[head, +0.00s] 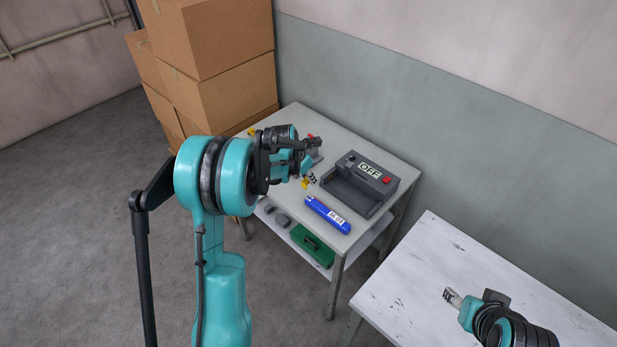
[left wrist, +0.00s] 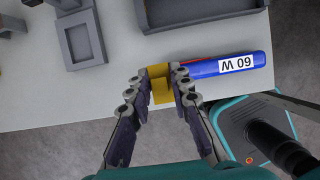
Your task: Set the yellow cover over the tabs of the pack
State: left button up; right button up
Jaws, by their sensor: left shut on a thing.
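The blue pack (head: 327,214) lies on the table with a white label. In the left wrist view the pack (left wrist: 225,66) runs off to the right, and its near end is hidden by a finger. My left gripper (left wrist: 161,88) is shut on the yellow cover (left wrist: 162,93), which sits between the fingertips beside the pack's left end. In the head view the cover (head: 305,184) shows small below my left wrist; I cannot tell whether it touches the pack. My right gripper (head: 453,297) is over the white table at lower right; its jaw opening is unclear.
A dark grey device (head: 345,190) with an OFF display and red button stands behind the pack. A grey square frame (left wrist: 83,40) lies left of the cover. A green case (head: 312,245) is on the lower shelf. Cardboard boxes (head: 222,90) stand behind. The white table (head: 440,255) is mostly clear.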

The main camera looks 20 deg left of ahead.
aim_at(309, 197)
dwell(0.3)
pick_arm(q)
jog(key=shift+f+b, duration=0.4)
jog(key=shift+b, duration=0.05)
notch_tip(309, 197, down, 6)
jog(key=b, duration=0.4)
jog(key=shift+r, duration=0.25)
jog(key=shift+f+b, duration=0.65)
jog(key=shift+b, duration=0.15)
dwell(0.9)
jog(key=o, duration=0.9)
jog(key=shift+r, duration=0.1)
